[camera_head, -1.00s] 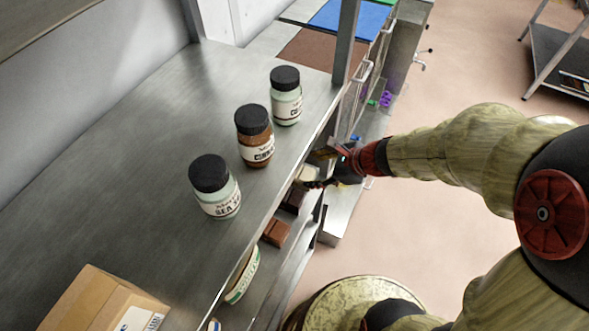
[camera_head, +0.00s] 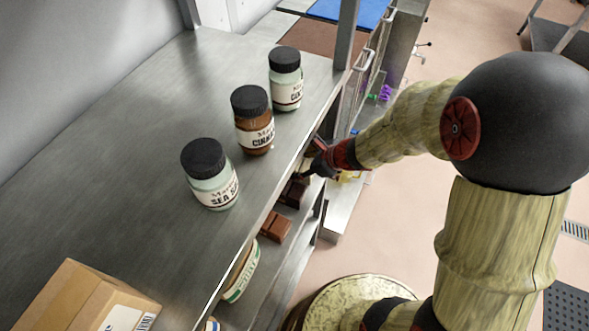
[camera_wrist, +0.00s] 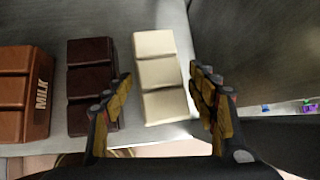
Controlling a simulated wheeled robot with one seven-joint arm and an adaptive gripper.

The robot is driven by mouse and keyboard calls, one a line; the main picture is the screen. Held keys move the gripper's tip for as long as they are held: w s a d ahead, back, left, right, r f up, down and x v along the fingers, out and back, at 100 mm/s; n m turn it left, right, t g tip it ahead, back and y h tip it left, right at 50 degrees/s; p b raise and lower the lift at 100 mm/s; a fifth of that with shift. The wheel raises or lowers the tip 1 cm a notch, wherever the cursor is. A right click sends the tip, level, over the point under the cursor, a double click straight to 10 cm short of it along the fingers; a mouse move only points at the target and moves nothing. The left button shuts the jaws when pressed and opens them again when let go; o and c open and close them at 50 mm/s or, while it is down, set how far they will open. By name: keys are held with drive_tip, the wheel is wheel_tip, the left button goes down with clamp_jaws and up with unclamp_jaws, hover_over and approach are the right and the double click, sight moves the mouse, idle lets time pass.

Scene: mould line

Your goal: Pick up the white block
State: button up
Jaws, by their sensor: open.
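The white block (camera_wrist: 160,76) is a cream-white bar in three segments, lying on a metal shelf in the wrist view. My gripper (camera_wrist: 163,82) is open, with one finger on each side of the white block's near part. I cannot tell whether the fingers touch it. In the head view my gripper (camera_head: 313,168) reaches in at the edge of the shelf unit, under the upper shelf. The white block is mostly hidden there by the upper shelf and the gripper.
A dark brown block (camera_wrist: 92,82) lies close left of the white one, with a milk-brown block (camera_wrist: 24,92) further left. Three jars, including a brown one (camera_head: 253,122), and a cardboard box (camera_head: 85,300) stand on the upper shelf (camera_head: 130,150). A metal wall (camera_wrist: 245,50) is at right.

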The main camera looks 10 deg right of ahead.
drive_tip(key=shift+x, duration=0.85)
drive_tip(key=c, duration=1.5)
